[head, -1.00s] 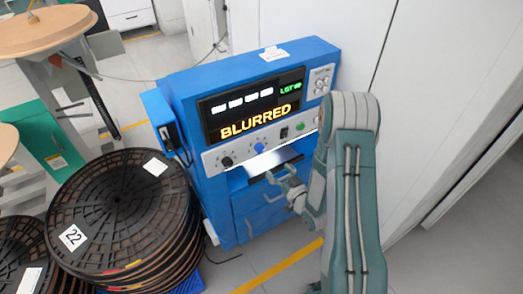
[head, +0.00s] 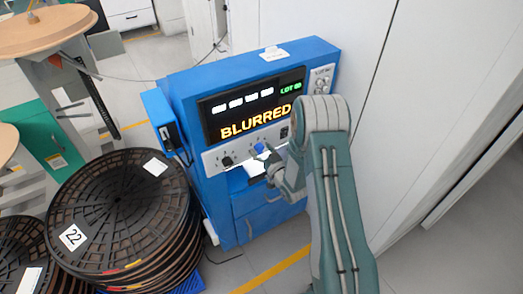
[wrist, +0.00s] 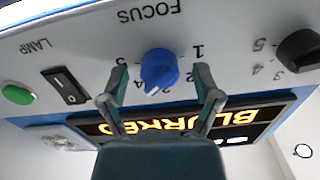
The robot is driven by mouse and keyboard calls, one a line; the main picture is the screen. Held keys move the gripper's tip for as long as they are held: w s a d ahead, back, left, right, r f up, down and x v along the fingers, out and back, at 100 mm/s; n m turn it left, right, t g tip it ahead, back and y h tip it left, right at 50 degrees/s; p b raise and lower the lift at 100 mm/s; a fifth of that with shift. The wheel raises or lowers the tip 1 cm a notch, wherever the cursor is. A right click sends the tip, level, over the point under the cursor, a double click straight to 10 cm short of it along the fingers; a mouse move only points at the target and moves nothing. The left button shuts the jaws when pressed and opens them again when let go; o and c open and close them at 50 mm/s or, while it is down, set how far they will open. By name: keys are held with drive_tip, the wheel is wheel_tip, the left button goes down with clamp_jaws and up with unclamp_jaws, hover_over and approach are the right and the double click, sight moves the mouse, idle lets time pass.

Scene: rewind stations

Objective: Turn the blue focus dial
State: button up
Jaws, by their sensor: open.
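The blue focus dial (head: 259,148) is on the pale control strip of the blue machine, under a screen (head: 252,108) reading "BLURRED". In the wrist view the dial (wrist: 159,69) appears upside down under the word FOCUS, with numbers around it. Its white pointer mark is at the lower edge of the knob. My gripper (wrist: 160,76) is open, with one finger on each side of the dial and visible gaps between fingers and knob. In the head view my gripper (head: 262,162) is in front of the strip at the dial and partly covers the area around it.
A black knob (wrist: 300,50) is right of the dial in the wrist view; a black rocker switch (wrist: 66,85) and green LAMP button (wrist: 17,94) are left. Stacked black reels (head: 120,215) stand left of the machine. A white wall is at right.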

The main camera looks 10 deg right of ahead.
clamp_jaws()
drive_tip(key=shift+n, duration=0.4)
drive_tip(key=n, duration=0.4)
drive_tip(key=shift+a+n, duration=0.1)
drive_tip(key=shift+n, duration=2.2)
unclamp_jaws()
